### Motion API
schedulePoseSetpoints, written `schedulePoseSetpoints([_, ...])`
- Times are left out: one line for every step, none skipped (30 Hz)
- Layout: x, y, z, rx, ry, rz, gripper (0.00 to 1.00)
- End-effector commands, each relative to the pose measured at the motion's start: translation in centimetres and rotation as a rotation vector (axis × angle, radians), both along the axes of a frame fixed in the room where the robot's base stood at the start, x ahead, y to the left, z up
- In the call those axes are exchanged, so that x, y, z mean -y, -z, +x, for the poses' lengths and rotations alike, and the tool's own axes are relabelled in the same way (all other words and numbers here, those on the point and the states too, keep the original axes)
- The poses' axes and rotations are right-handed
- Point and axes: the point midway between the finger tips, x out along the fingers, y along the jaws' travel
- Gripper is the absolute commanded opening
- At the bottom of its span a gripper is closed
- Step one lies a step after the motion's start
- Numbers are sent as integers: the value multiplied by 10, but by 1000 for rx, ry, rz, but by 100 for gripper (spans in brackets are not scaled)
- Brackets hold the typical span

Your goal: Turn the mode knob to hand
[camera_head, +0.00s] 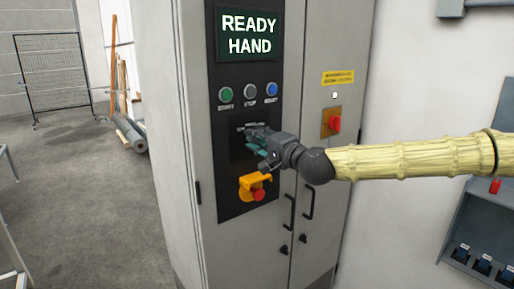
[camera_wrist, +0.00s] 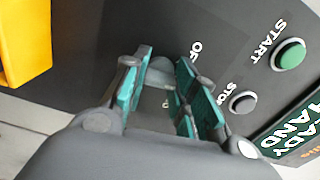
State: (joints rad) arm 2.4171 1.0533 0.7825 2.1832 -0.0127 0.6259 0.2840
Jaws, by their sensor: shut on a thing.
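The mode knob (camera_wrist: 160,75) is a grey knob on the dark control panel, seen between my fingers in the wrist view. My gripper (camera_wrist: 165,95) has its two teal-padded fingers closed on the knob, one on each side. In the head view my gripper (camera_head: 255,140) reaches the panel from the right and hides the knob. The display (camera_head: 249,33) above reads "READY HAND"; part of it also shows in the wrist view (camera_wrist: 298,130). The label by the knob is partly covered, with "OF" readable, so its pointing direction is hard to tell.
Green (camera_head: 226,94), grey (camera_head: 250,91) and blue (camera_head: 272,88) buttons sit above the knob. A red button with a yellow guard (camera_head: 253,184) is below. A red switch (camera_head: 333,122) and door handles (camera_head: 309,202) are to the right. Floor at left is open.

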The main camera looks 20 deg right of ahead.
Motion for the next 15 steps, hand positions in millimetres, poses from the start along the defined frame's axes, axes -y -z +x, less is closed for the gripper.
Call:
schedulePoseSetpoints([0, 4, 0, -9, -1, 20, 4])
schedulePoseSetpoints([0, 4, 0, -14, -1, 31, 4])
schedulePoseSetpoints([0, 4, 0, -19, -1, 45, 4])
schedulePoseSetpoints([0, 4, 0, -22, 0, 55, 4])
schedulePoseSetpoints([0, 4, 0, -26, 0, 63, 4])
schedulePoseSetpoints([0, 3, 0, -29, 0, 72, 4])
schedulePoseSetpoints([0, 3, 0, -31, 0, 78, 4])
schedulePoseSetpoints([0, 3, 0, -33, 0, 84, 4])
schedulePoseSetpoints([0, 3, 0, -35, 0, 89, 4])
schedulePoseSetpoints([0, 3, 0, -37, 0, 93, 4])
schedulePoseSetpoints([0, 3, 0, -37, 0, 95, 4])
schedulePoseSetpoints([0, 2, 0, -38, 0, 98, 4])
schedulePoseSetpoints([0, 2, 0, -39, 0, 99, 4])
schedulePoseSetpoints([0, 2, 0, -39, 0, 100, 4])
schedulePoseSetpoints([0, 2, 0, -39, 0, 101, 4])
